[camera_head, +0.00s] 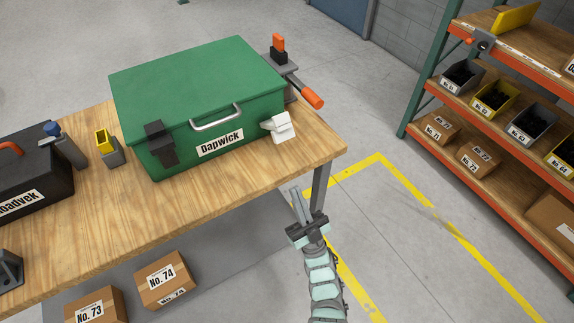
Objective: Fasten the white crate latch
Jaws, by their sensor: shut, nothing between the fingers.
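The white latch (281,127) is on the front face of the green crate (190,93), near its right end. It stands out from the face, and I cannot tell how its parts engage. A black latch (160,146) is on the same face near the left end. A metal handle (216,118) and a "Dapwick" label lie between them. The crate lid looks closed. My gripper (300,199) is shut and empty. It appears in front of the table's right end, below the white latch in the picture and apart from it.
The wooden table (70,221) carries the crate, a black case (36,178) at left and a clamp with an orange handle (312,97) by the crate's right end. A shelf rack (490,140) with bins stands at right. The floor between table and rack is clear.

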